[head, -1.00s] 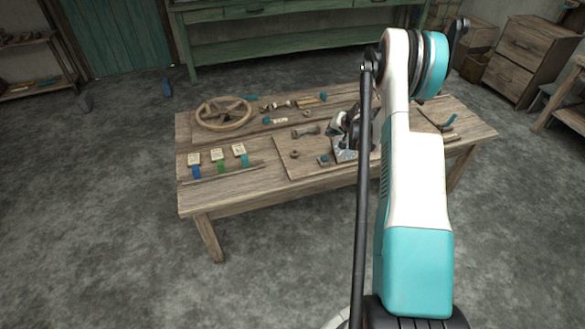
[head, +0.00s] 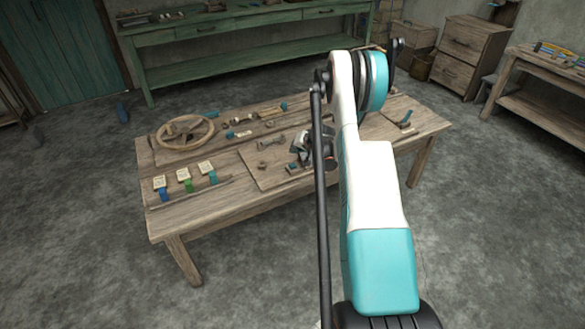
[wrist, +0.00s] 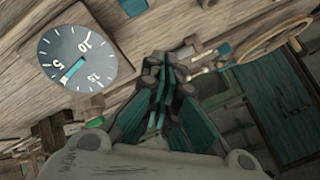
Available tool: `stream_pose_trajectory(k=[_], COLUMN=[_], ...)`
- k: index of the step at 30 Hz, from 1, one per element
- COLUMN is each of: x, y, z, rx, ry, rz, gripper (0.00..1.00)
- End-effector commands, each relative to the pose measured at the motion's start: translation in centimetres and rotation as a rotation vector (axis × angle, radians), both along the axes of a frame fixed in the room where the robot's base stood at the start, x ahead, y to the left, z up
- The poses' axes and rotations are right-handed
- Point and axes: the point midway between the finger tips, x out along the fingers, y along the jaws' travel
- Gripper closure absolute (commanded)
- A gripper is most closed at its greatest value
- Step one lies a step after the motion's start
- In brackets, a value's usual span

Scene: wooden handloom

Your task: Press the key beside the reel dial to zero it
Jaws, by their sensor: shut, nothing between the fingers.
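In the wrist view a dark round dial (wrist: 104,68) with white numbers 5, 10 and 15 is set in a wooden board. Its teal pointer (wrist: 73,70) lies close to the 5. A teal block (wrist: 132,6), cut off by the top edge, sits on the wood beside the dial; I cannot tell if it is the key. My gripper (wrist: 165,73) is shut and empty, its fingertips to the right of the dial. In the head view my gripper (head: 301,150) is low over the middle of the table, and the dial cannot be made out.
The wooden table (head: 217,211) holds a spoked wooden wheel (head: 185,133), several tagged coloured pieces along the left front, and small wooden and teal parts. A green bench (head: 240,57) stands behind. The floor in front is clear.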

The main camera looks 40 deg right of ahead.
Motion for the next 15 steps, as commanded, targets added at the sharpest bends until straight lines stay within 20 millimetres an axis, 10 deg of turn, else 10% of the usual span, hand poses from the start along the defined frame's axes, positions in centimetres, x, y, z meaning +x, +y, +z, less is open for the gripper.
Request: stream_pose_trajectory(k=[15], x=[0.0], y=[0.0], z=[-4.9], rx=[0.0], ry=[0.0], rz=[0.0], gripper=[1.0])
